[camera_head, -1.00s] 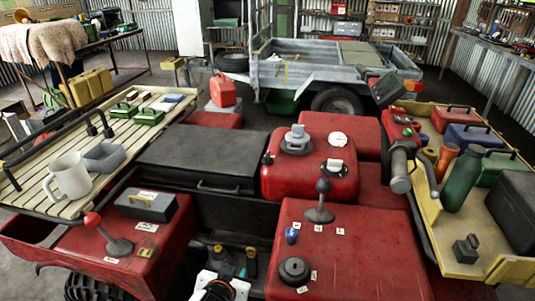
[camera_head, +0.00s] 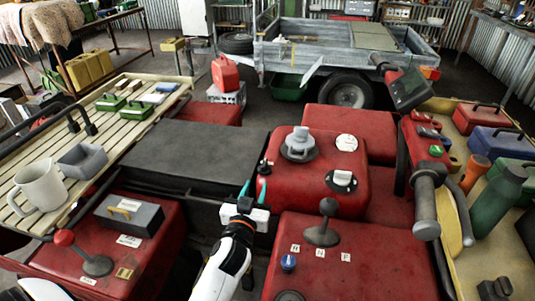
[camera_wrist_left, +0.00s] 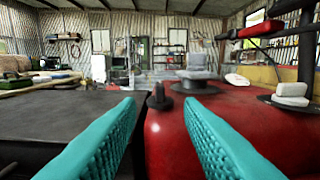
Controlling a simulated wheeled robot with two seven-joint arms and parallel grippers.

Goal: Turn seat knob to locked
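A small black knob (camera_head: 264,167), which I take for the seat knob, stands on the left edge of the red tank (camera_head: 318,190), beside the black seat (camera_head: 200,158). My left gripper (camera_head: 252,189) is just in front of it, with teal fingers apart and nothing between them. In the left wrist view the knob (camera_wrist_left: 158,97) stands beyond and between the open fingertips (camera_wrist_left: 158,108). Contact is not visible. I cannot read whether the knob is at locked. My right gripper is not in view.
A gear lever (camera_head: 326,230) and a blue knob (camera_head: 288,262) stand on the near red panel. A grey cap (camera_head: 299,145) and a white switch (camera_head: 342,180) sit on the tank. The handlebar grip (camera_head: 425,205) is to the right. The seat top is clear.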

